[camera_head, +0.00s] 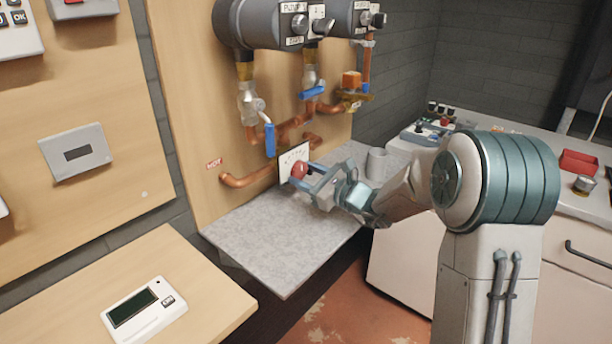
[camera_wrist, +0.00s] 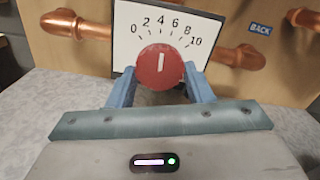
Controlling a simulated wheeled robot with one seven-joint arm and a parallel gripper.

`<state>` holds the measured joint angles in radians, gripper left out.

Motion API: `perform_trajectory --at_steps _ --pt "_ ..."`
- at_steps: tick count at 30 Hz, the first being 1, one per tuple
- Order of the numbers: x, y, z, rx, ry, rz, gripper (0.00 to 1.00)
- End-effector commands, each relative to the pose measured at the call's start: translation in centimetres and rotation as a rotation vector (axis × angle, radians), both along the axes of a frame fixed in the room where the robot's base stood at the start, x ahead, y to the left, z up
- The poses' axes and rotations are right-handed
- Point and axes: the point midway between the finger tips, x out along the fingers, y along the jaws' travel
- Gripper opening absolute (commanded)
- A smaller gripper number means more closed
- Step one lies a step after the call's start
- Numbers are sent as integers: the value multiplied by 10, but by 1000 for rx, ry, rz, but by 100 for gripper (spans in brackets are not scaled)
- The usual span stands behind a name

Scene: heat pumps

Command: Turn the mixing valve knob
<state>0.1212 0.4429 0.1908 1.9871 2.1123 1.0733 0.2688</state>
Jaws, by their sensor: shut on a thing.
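The mixing valve knob (camera_head: 299,169) is red and round and sits in front of a white scale plate (camera_head: 290,156) on the wooden panel. In the wrist view the knob (camera_wrist: 161,67) faces me, and its white mark points about straight up, near the 4 to 6 of the 0 to 10 scale (camera_wrist: 165,28). My gripper (camera_head: 310,178) reaches the knob from the right. In the wrist view my gripper's blue fingers (camera_wrist: 161,88) stand on the left and right of the knob's lower part, shut on it. The finger contact behind the knob's face is partly hidden.
Copper pipes (camera_head: 245,180) run beside the plate, with a blue-handled valve (camera_head: 269,139) above left. A grey shelf (camera_head: 280,240) lies below, with a grey cup (camera_head: 377,163) at its right. Grey cylinders (camera_head: 265,24) hang above. A white device (camera_head: 144,309) lies on the near wooden table.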

Motion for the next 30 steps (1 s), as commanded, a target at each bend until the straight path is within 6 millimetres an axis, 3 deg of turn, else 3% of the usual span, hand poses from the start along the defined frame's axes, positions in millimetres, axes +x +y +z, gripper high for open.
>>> perform_trajectory --at_steps 7,30 --pt "0 0 -6 -59 -78 1 24" --pt "1 -1 0 -262 -333 1 24"
